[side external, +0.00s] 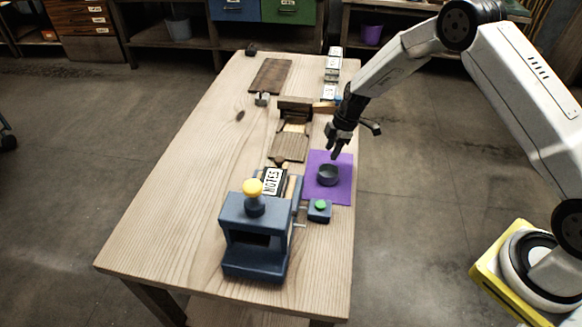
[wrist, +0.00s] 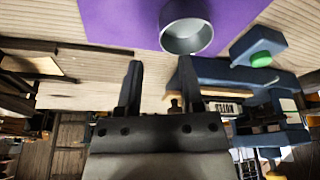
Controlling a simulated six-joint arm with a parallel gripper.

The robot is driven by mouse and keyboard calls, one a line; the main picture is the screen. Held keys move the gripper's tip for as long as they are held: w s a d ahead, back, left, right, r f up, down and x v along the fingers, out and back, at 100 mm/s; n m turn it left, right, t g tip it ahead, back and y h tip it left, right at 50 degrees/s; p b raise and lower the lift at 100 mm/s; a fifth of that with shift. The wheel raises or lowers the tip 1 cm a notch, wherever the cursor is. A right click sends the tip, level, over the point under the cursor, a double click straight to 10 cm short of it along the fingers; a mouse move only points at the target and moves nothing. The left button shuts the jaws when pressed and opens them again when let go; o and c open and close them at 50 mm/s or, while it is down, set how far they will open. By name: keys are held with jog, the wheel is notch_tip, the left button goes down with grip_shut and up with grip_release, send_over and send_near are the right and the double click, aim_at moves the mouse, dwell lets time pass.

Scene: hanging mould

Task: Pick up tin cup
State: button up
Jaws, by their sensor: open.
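The tin cup (side external: 328,175) is a small round dark grey cup standing on a purple mat (side external: 340,193) near the right edge of the table. In the wrist view the cup (wrist: 187,44) shows at the top, grey with its open mouth in sight, partly cut off by the frame edge. The mat (wrist: 115,22) lies around it. My gripper (side external: 338,152) is above the table, just behind and slightly above the cup. Its two dark fingers (wrist: 160,80) are apart with nothing between them, and they do not touch the cup.
A blue press (side external: 255,240) with a yellow knob stands in front of the mat. A small blue box with a green button (side external: 320,210) sits close to the mat's front edge. A wooden fixture (side external: 290,140) is left of the mat. The table's left side (side external: 185,195) is clear.

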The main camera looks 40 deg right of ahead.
aim_at(326, 165)
jog(key=shift+a+f, duration=0.1)
jog(key=shift+f, duration=0.3)
jog(key=shift+x, duration=2.6)
jog(key=shift+s+a, duration=0.1)
jog(key=shift+a, duration=0.05)
grip_shut()
